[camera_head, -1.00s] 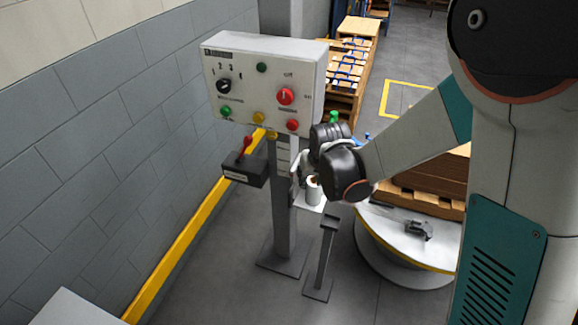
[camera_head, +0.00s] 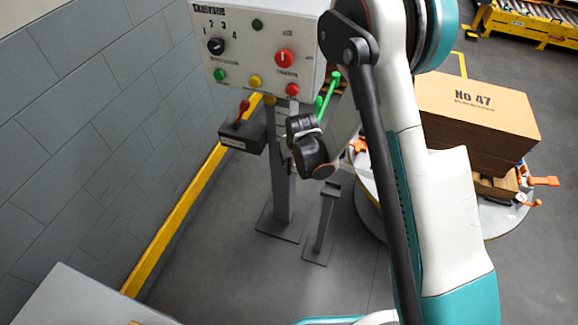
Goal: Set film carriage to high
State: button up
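A grey post (camera_head: 282,185) carries a white control panel (camera_head: 255,60). On the panel are a black rotary switch (camera_head: 216,46) marked 1 to 4 and a red knob (camera_head: 284,58). Below the panel, a dark box (camera_head: 243,137) with a small white label holds a red lever (camera_head: 242,109) that leans slightly right. No part is clearly readable as the film carriage; the white roll holder beside the post is hidden behind my arm's dark wrist. My gripper is at or behind this wrist, beside the post, and its fingers cannot be made out.
A short stand (camera_head: 322,225) rises right of the post's base. A turntable (camera_head: 370,193) bears stacked brown cartons (camera_head: 470,115). A yellow rail (camera_head: 180,220) runs along the grey block wall (camera_head: 90,120). The floor left of the post is clear.

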aim_at(289, 163)
jog(key=b+x, duration=0.2)
jog(key=x, duration=0.6)
jog(key=shift+w+f+b, duration=0.15)
jog(key=shift+f+b, duration=0.15)
jog(key=shift+b, duration=0.05)
jog(key=shift+c, duration=0.5)
grip_shut()
